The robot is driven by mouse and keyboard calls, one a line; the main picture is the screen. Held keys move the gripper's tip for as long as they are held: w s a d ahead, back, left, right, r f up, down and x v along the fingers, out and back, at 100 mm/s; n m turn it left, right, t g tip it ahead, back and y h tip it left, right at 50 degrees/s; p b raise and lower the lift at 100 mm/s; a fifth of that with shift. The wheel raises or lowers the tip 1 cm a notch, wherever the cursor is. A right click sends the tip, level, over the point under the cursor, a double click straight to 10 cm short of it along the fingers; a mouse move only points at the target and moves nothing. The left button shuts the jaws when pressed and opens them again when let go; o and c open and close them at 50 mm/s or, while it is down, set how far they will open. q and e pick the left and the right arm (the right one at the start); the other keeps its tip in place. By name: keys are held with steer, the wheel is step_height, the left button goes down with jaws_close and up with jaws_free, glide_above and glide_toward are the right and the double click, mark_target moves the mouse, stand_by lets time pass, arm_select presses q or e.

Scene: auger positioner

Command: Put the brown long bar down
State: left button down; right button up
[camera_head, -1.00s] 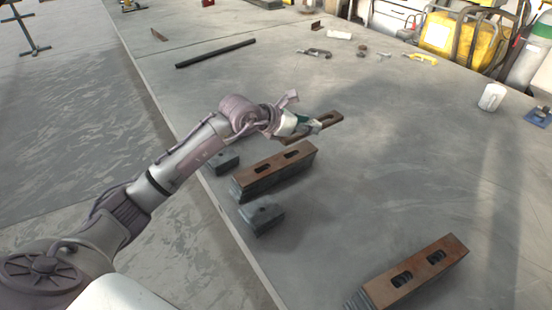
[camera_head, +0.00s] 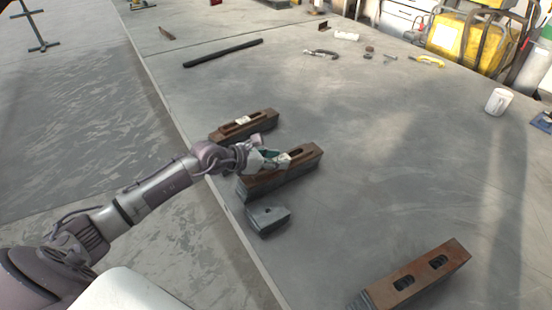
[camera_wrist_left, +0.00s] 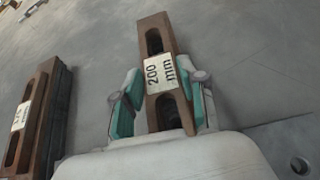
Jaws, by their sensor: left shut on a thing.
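My left gripper (camera_head: 272,161) is shut on the brown long bar (camera_head: 303,157), a slotted bar with a white label. In the left wrist view the bar (camera_wrist_left: 154,37) lies between the teal fingertips (camera_wrist_left: 160,95), and its label reads 200 mm. In the head view the bar is lined up over the middle dark steel stack (camera_head: 268,187). I cannot tell whether it rests on it or hangs slightly above. The gripper hides part of the bar. My right gripper is not in view.
A second labelled brown bar (camera_head: 262,117) lies on a dark block behind. A small grey block (camera_head: 267,220) stands in front. Another brown-topped stack (camera_head: 418,273) is at lower right. A black rod (camera_head: 223,53), tools and a white mug (camera_head: 498,101) lie farther off. The table's centre right is clear.

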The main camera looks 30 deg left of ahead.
arm_select(q)
steer(key=shift+r, duration=0.15)
steer(key=c, duration=0.7)
jaws_free()
steer(key=shift+f, duration=0.2)
steer(key=shift+o, duration=0.2)
steer(key=shift+r, duration=0.1)
steer(key=v, duration=1)
steer(key=shift+s+a+b, duration=0.25)
steer(key=shift+s+b, duration=0.05)
steer(key=shift+b, duration=0.05)
steer(key=shift+s+a+r, duration=0.2)
steer(key=shift+s+r, duration=0.25)
steer(key=shift+s, duration=0.05)
